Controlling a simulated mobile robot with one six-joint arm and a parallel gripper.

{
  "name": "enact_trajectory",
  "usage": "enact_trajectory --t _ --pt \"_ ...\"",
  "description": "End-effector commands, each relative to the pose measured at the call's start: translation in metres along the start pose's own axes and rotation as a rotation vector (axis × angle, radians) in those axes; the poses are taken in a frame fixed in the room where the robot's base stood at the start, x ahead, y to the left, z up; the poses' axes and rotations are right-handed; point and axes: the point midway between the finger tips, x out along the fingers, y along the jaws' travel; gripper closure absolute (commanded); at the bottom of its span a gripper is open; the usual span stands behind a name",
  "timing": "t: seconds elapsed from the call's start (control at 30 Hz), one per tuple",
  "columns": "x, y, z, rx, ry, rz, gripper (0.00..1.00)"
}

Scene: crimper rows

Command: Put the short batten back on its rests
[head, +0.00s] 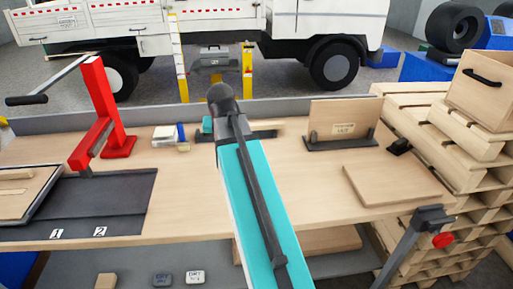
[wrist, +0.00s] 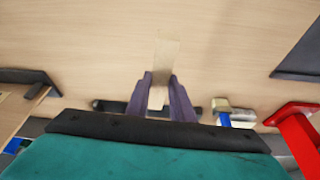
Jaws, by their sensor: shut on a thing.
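The short batten (wrist: 164,50) is a pale wooden strip in the wrist view, upright in the picture and close in colour to the bench. My gripper (wrist: 160,88) is shut on it, with one dark purple finger on each side. In the head view my arm hides the fingers and most or all of the batten. A low dark bar (wrist: 105,105) shows behind the fingers in the wrist view and reaches past both sides of them. It also shows beside my arm in the head view (head: 265,134). I cannot tell whether it is the rests, or whether the batten touches the bench.
A red lever press (head: 101,115) and dark mat (head: 120,195) stand left. A small blue item (head: 181,132) lies near the press. A labelled board (head: 340,117) in a dark stand and a flat wooden board (head: 395,185) are right. Bare bench (head: 190,200) lies between.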

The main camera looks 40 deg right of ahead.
Motion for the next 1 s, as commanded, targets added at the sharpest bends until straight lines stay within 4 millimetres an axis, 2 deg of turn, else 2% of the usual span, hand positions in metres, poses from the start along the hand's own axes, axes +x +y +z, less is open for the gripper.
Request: enact_trajectory --t 0.03,0.1,0.37,0.6,0.8,1.0 --pt "-0.002 -0.019 0.002 -0.041 0.001 -0.016 1.00" --pt "-0.004 -0.043 0.005 -0.095 0.002 -0.038 1.00" --pt "-0.014 -0.128 0.026 -0.297 0.011 -0.116 1.00" --pt "-0.028 -0.202 0.054 -0.476 0.020 -0.186 1.00" --pt "-0.037 -0.243 0.074 -0.581 0.026 -0.228 1.00" --pt "-0.041 -0.256 0.082 -0.615 0.029 -0.241 1.00"
